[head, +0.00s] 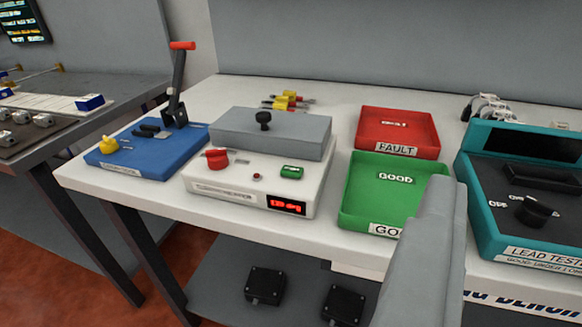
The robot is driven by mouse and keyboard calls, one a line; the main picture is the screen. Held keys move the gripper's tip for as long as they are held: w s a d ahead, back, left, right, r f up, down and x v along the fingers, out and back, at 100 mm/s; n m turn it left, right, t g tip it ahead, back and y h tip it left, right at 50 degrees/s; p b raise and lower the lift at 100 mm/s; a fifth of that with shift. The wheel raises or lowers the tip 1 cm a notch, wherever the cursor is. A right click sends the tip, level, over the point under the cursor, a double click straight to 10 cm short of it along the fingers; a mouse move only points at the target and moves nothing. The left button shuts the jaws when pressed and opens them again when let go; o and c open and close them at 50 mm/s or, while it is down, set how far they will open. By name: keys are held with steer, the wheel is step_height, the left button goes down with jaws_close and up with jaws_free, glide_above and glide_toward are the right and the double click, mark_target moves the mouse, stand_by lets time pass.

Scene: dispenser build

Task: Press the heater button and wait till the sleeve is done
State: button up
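The heater (235,194) is a white box on the white bench, left of the middle in the head view. Its grey lid (262,140) with a black knob is down. On its front part are a red knob (217,159), a small red button or lamp (256,177) and a green button (291,172). A display (287,207) glows red; its digits are too small to read surely. No sleeve can be made out, and the lid hides the inside. My gripper is not in view; only a grey part of my arm shows at the lower right.
A green GOOD tray (354,197) and a red FAULT tray (366,121) stand right of the heater. A blue lever press (120,162) stands left, a teal lead tester (477,188) far right. Yellow-red leads (290,99) lie behind. Two black boxes sit on the lower shelf.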

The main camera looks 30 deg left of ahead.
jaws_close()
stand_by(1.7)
